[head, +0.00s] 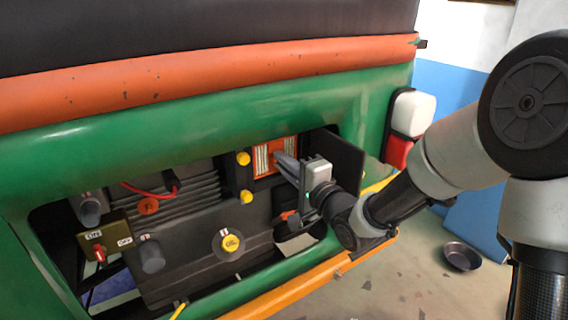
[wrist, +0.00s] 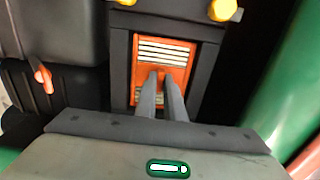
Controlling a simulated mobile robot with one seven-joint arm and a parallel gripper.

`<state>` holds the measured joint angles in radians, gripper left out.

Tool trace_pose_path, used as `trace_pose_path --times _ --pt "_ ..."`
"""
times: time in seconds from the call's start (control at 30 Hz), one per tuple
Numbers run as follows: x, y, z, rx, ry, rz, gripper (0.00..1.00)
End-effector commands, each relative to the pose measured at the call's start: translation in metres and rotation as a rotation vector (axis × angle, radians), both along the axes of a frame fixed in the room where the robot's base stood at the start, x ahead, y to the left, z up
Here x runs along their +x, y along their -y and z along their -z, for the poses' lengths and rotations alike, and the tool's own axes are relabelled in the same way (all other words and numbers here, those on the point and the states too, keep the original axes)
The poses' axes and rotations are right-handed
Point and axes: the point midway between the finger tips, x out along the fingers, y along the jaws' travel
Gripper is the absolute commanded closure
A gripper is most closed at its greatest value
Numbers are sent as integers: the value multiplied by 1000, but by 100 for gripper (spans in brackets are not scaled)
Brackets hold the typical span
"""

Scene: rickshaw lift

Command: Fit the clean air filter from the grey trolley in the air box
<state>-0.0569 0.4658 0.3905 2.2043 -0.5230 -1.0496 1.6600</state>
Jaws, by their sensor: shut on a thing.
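The air filter (head: 262,162) has an orange frame and pale pleats. It sits upright in the mouth of the dark air box, within the engine bay; I cannot tell how deep it is. In the wrist view the filter (wrist: 177,48) faces me, framed by the dark walls of the air box (wrist: 118,75). My gripper (head: 279,158) reaches in from the right. Its fingers (wrist: 163,78) are shut on the filter's small orange grip at its middle. The fingers hide part of the lower pleats.
Two yellow knobs (head: 243,158) stand left of the air box. A dark panel (head: 345,165) stands open at right, close to my wrist. The green body edge (head: 384,110) and orange lower bar (head: 310,288) border the bay. A metal bowl (head: 462,256) lies on the floor.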

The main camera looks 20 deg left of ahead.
Motion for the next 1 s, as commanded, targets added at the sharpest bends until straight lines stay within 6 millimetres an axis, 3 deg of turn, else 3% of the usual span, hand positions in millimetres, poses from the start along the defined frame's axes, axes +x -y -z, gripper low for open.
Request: trace_pose_path --times 1.0 --pt "4 -5 0 0 0 0 100"
